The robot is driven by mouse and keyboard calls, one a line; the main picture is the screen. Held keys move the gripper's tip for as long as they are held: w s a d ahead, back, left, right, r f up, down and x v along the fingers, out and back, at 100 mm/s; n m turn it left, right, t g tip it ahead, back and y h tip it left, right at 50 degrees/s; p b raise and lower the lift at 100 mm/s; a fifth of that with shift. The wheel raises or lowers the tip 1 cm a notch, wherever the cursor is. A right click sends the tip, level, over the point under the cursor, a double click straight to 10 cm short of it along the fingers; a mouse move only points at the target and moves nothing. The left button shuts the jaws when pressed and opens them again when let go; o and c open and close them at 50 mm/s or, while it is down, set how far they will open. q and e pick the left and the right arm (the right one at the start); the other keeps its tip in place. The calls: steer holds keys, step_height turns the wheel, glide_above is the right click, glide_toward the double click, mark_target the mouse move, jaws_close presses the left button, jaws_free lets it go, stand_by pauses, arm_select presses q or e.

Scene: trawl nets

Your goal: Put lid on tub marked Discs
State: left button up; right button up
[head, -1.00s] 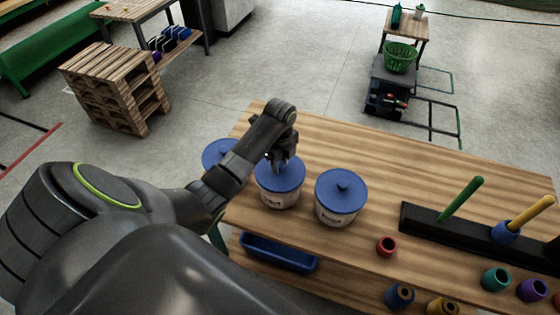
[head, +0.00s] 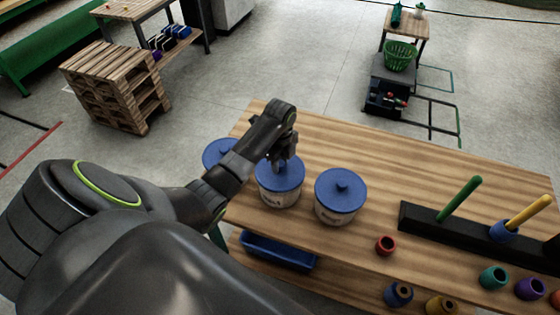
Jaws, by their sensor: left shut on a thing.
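Three white tubs with blue lids stand in a row at the left end of the wooden bench. The middle tub (head: 279,200) has its blue lid (head: 274,183) on top, looking level and seated on the rim. My left gripper (head: 285,164) is shut on this lid's knob from above, hiding the knob. The right tub (head: 334,213) has its lid (head: 341,190) on, knob showing. The left tub's lid (head: 219,153) is partly behind my left arm, and its body is mostly hidden. The tub labels are too small to read surely. My right gripper is out of view.
The bench (head: 390,180) is clear behind the right tub. A black peg rack (head: 430,220) with green and yellow pegs stands at right. A blue tray (head: 278,250) and several coloured rings, including a red one (head: 385,245), lie toward the front.

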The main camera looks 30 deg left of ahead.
arm_select(q)
steer(key=o, duration=1.5)
steer(key=shift+r, duration=0.15)
step_height(320, 180, up, 5)
steer(key=p, duration=0.5)
steer(key=shift+p, duration=0.35)
steer(key=shift+r, duration=0.85)
